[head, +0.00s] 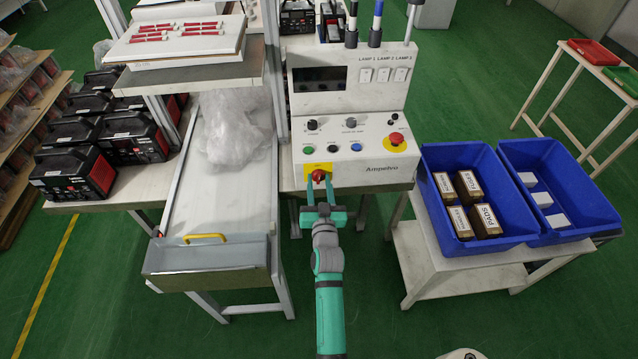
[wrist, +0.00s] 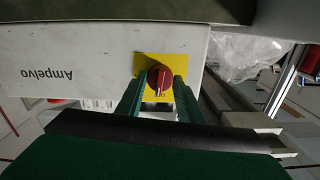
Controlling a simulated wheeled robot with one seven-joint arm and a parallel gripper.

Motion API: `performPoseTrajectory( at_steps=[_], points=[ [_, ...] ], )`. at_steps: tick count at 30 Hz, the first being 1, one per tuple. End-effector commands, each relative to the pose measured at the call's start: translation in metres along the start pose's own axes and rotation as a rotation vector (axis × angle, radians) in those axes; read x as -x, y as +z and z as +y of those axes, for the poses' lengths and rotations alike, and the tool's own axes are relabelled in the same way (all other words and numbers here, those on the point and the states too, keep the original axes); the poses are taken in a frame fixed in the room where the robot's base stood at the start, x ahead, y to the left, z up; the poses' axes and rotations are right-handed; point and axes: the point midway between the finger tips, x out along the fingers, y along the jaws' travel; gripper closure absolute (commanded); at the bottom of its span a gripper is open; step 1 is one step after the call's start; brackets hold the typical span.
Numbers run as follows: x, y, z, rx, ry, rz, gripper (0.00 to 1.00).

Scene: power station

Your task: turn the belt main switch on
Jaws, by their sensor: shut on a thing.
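The belt main switch (head: 318,175) is a red rotary knob on a yellow plate, low on the left of the white control console's front. In the wrist view the red knob (wrist: 159,80) shows a pale line along its grip, tilted slightly off the picture's vertical. My gripper (head: 319,186) is at the console front, with its two green fingers on either side of the knob. In the wrist view my gripper (wrist: 158,97) is shut on the knob. The fingertips partly hide the yellow plate and the knob's sides.
The white console (head: 350,140) carries buttons, small knobs and a red emergency stop (head: 396,139). A conveyor (head: 225,205) with a yellow handle stands left. Blue crates (head: 463,246) with boxes stand right. The green floor in front is open.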

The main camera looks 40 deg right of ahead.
Motion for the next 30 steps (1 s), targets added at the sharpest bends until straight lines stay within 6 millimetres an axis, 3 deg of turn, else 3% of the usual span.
performPoseTrajectory(
  at_steps=[30],
  points=[
    [-0.0011, 0.0, -0.0011, -0.935, -0.001, -0.002, 0.89]
  ],
)
